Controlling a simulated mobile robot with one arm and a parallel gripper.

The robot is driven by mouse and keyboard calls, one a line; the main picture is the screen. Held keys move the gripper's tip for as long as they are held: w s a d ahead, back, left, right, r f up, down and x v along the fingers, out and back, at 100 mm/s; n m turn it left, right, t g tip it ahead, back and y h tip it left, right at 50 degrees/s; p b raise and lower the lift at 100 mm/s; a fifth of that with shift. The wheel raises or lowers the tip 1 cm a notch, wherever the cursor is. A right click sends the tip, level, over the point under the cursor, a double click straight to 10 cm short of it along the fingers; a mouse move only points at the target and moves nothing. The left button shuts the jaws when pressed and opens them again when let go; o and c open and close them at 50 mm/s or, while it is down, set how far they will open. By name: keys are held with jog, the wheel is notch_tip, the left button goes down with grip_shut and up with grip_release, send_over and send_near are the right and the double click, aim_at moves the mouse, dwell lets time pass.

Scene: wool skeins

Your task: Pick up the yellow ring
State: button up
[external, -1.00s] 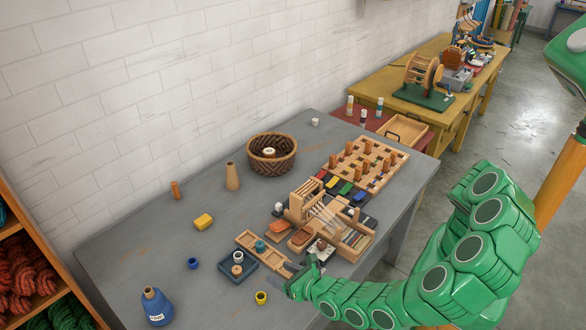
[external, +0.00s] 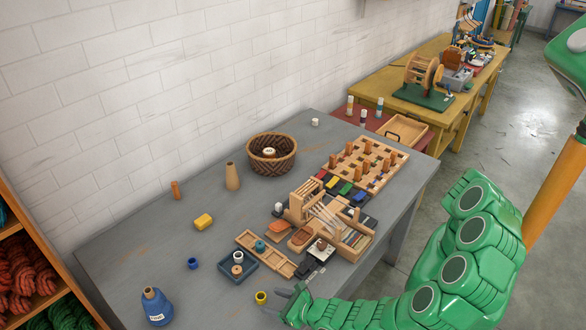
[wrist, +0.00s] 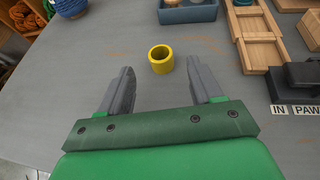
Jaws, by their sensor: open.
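The yellow ring (external: 261,297) stands on the grey table near its front edge, its hollow top facing up. In the wrist view the yellow ring (wrist: 161,59) is just beyond my fingertips, centred between them and apart from both. My gripper (external: 280,301) is open and empty, low over the table, to the right of the ring in the external view. In the wrist view my gripper (wrist: 161,78) shows its two grey fingers spread wide, pointing toward the ring.
A dark blue tray (external: 251,279) and a wooden tray (external: 283,269) lie behind the ring. A small loom (external: 345,245) stands to the right. The table around the yellow ring is clear.

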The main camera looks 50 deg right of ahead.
aim_at(265, 298)
jog(key=shift+x, duration=1.95)
jog(key=c, duration=1.1)
notch_tip(265, 298, up, 10)
